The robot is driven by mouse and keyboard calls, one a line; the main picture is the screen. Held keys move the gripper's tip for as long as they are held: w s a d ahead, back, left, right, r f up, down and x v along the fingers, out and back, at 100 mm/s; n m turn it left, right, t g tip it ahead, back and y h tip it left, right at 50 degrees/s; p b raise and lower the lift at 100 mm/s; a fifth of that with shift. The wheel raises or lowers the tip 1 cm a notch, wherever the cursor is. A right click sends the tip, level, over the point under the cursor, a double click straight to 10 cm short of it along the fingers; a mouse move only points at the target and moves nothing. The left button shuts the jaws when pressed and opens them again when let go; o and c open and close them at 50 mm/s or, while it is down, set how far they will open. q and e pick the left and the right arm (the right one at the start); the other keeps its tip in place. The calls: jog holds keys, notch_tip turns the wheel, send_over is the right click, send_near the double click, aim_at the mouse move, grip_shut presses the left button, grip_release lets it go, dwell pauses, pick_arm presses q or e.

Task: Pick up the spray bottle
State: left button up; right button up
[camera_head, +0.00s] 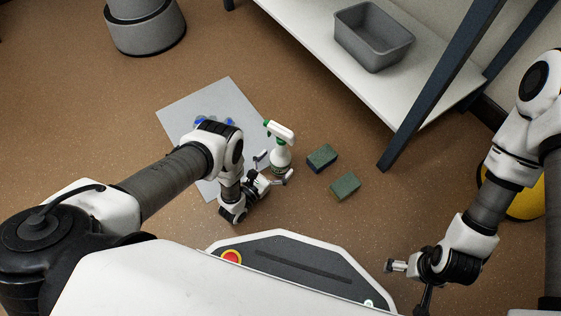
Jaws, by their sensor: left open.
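The spray bottle (279,155) stands upright on the brown floor, white with a green nozzle and green marks on its body. My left gripper (274,168) is open and low at the bottle, with one finger on each side of its lower body. I cannot tell whether either finger touches it. The bottle's base is partly hidden by the gripper. My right gripper (405,282) is near the bottom right, well away from the bottle. Its finger state is unclear.
Two green sponges (322,158) (345,186) lie just right of the bottle. A grey sheet (228,95) with blue items lies behind my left arm. A white shelf (310,30) with dark legs holds a grey bin (373,36). A yellow object (524,203) is partly hidden at right.

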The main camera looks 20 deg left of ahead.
pick_arm(q)
jog(key=shift+w+d+f, duration=0.2)
jog(key=shift+w+d, duration=0.05)
jog(key=shift+w, duration=0.4)
jog(key=shift+w+r, duration=0.15)
jog(key=c, duration=1.8)
jog(key=shift+r, duration=0.2)
